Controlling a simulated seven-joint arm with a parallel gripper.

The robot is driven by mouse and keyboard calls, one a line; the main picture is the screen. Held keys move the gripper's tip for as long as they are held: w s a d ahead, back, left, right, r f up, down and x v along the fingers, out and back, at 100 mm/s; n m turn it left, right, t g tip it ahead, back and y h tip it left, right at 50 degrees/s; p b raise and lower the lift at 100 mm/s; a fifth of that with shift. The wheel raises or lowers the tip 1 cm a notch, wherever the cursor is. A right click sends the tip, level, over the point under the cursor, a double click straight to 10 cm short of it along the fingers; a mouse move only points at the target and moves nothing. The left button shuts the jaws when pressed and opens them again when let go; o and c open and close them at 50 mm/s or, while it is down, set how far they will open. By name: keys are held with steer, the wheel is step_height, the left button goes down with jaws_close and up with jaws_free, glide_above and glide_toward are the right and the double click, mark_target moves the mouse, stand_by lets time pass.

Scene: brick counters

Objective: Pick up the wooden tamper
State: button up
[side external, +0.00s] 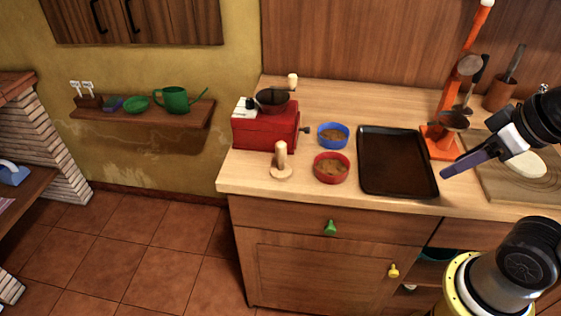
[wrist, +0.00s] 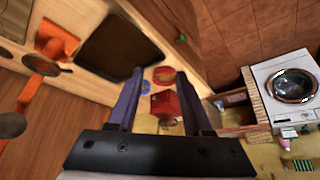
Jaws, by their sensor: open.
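The wooden tamper (side external: 281,160) stands upright at the front left of the counter, a pale handle on a round base. It is beside the red grinder and the red bowl, with nothing gripping it. My gripper (side external: 445,172) is over the right part of the counter, near the black tray's right edge, well to the right of the tamper. In the wrist view my gripper (wrist: 159,72) shows two purple fingers spread apart with nothing held between them. I cannot make out the tamper in the wrist view.
The red grinder (side external: 265,127) stands behind the tamper. A red bowl (side external: 331,168), a blue bowl (side external: 333,135) and a black tray (side external: 397,162) lie to its right. An orange stand (side external: 440,142) rises behind my gripper. The counter's front left corner is clear.

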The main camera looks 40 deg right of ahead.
steer(key=shift+o, duration=1.4)
